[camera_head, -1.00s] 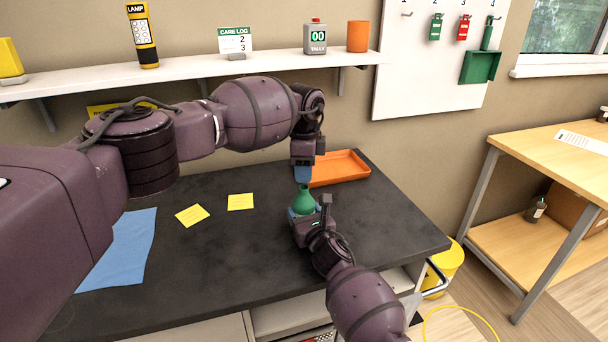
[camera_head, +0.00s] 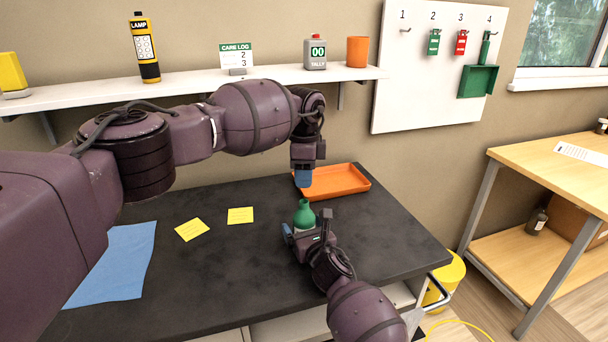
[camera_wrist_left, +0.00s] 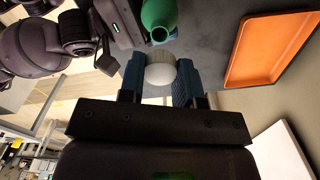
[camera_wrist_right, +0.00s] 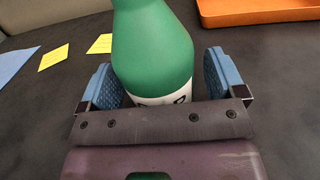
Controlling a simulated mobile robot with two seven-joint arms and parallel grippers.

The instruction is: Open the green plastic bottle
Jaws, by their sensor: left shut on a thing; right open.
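The green plastic bottle (camera_head: 304,216) stands upright on the dark bench; its open mouth shows in the left wrist view (camera_wrist_left: 159,35), with no cap on it. My left gripper (camera_head: 303,178) is above the bottle, shut on a whitish round cap (camera_wrist_left: 160,72), apart from the bottle's mouth. My right gripper (camera_head: 304,236) is open around the lower bottle. In the right wrist view its blue fingers (camera_wrist_right: 163,82) stand on both sides of the bottle (camera_wrist_right: 153,50), with gaps visible. A white label shows low on the bottle, partly hidden by the gripper.
An orange tray (camera_head: 361,190) lies behind the bottle. Two yellow notes (camera_head: 240,215) and a blue cloth (camera_head: 122,265) lie to the left. A shelf (camera_head: 190,86) runs above the bench. The bench's middle (camera_head: 215,265) is clear.

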